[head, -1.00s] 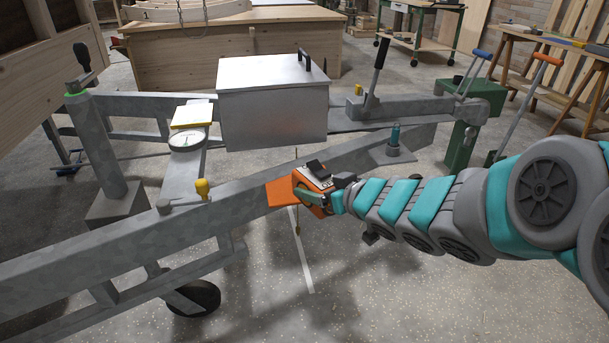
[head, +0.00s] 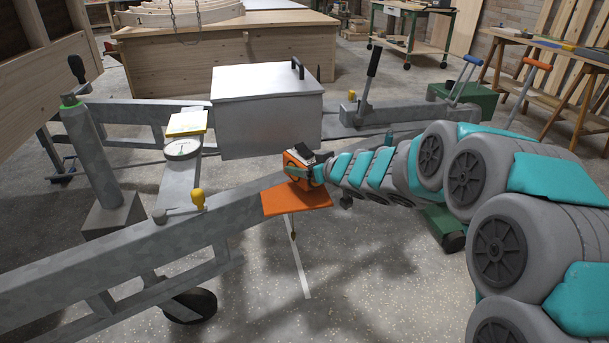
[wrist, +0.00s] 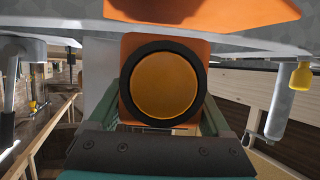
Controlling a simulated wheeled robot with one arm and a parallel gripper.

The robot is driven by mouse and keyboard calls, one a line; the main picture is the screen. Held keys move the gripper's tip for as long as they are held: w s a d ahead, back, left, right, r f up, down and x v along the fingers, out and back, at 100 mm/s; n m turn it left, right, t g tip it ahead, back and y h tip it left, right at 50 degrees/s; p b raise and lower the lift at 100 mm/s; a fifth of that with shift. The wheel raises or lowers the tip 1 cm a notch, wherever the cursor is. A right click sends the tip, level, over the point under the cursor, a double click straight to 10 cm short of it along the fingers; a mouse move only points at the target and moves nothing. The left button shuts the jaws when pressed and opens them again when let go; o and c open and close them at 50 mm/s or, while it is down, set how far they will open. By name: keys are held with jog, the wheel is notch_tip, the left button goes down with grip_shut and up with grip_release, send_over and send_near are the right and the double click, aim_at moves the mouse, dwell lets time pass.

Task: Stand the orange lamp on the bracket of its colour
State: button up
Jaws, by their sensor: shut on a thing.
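The orange lamp (head: 296,164) is a boxy block with a dark top in the head view. In the wrist view the lamp (wrist: 165,45) shows a round amber lens in a black ring. My gripper (head: 314,171) is shut on it, with a green finger on each side in the wrist view (wrist: 163,110). The orange bracket (head: 297,203) is a flat plate on the near side of the grey trailer beam. The lamp is at the bracket's far edge, near the beam; I cannot tell whether its base touches the plate. Part of the bracket (wrist: 275,14) shows at the wrist view's top.
The grey trailer beam (head: 120,248) runs beside the bracket. A metal box (head: 265,125) stands behind the lamp. The floor in front is open.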

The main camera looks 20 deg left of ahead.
jog(key=shift+w+f+b, duration=0.2)
jog(key=shift+f+b, duration=0.55)
jog(key=shift+f, duration=1.05)
jog(key=shift+f, duration=0.15)
jog(key=o, duration=1.4)
jog(key=shift+r, duration=0.25)
jog(key=shift+p+v, duration=0.65)
jog(key=shift+v, duration=5.3)
